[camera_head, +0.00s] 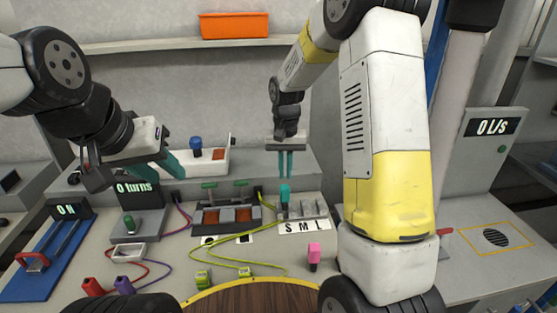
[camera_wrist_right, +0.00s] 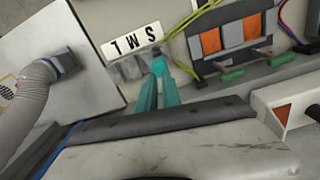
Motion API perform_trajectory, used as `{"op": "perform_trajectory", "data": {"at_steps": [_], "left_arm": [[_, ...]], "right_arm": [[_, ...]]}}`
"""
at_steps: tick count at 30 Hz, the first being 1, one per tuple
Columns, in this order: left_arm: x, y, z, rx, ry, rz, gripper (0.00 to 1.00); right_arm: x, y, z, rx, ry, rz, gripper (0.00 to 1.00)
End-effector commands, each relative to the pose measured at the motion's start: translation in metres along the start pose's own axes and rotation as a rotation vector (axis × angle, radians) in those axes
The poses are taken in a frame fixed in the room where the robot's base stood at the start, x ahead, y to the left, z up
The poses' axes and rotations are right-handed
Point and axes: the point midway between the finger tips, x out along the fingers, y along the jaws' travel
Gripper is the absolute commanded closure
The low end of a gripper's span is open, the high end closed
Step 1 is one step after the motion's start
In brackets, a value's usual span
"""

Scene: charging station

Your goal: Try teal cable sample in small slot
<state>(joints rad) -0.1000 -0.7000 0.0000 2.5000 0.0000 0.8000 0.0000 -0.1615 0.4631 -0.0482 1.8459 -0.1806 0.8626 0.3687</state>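The teal cable sample (camera_head: 285,192) stands upright at the small slot, the grey block above the letter S on the S M L label (camera_head: 303,226). It also shows in the right wrist view (camera_wrist_right: 160,66), beside the S end of the label. How deep it sits is hard to tell. My right gripper (camera_head: 286,176) points straight down just above the sample, with a narrow gap between its teal fingers; in the wrist view its fingertips (camera_wrist_right: 161,80) are close to the sample. My left gripper (camera_head: 169,177) is open and empty, above the left part of the bench.
A pink sample (camera_head: 313,254) stands in front of the label. A unit with orange pads (camera_head: 225,215) is left of the slots. Red (camera_head: 93,287) and purple (camera_head: 124,285) connectors and yellow-green plugs (camera_head: 203,278) with loose cables lie in front. A white tray (camera_head: 205,160) is behind.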

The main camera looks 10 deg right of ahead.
Motion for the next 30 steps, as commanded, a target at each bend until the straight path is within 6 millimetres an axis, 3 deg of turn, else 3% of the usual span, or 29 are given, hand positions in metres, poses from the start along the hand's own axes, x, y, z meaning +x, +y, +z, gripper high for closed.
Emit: {"op": "perform_trajectory", "data": {"at_steps": [6, 13, 30], "left_arm": [[0.000, 0.000, 0.000, 0.000, 0.000, 0.000, 0.64], [0.000, 0.000, 0.000, 0.000, 0.000, 0.000, 0.64], [0.000, 0.000, 0.000, 0.000, 0.000, 0.000, 0.64]], "right_arm": [[-0.020, 0.000, -0.001, 0.314, 0.003, -0.003, 1.00], [-0.028, 0.000, 0.000, 0.505, 0.002, -0.001, 1.00], [0.026, 0.000, 0.000, 0.517, 0.001, 0.000, 1.00]]}}
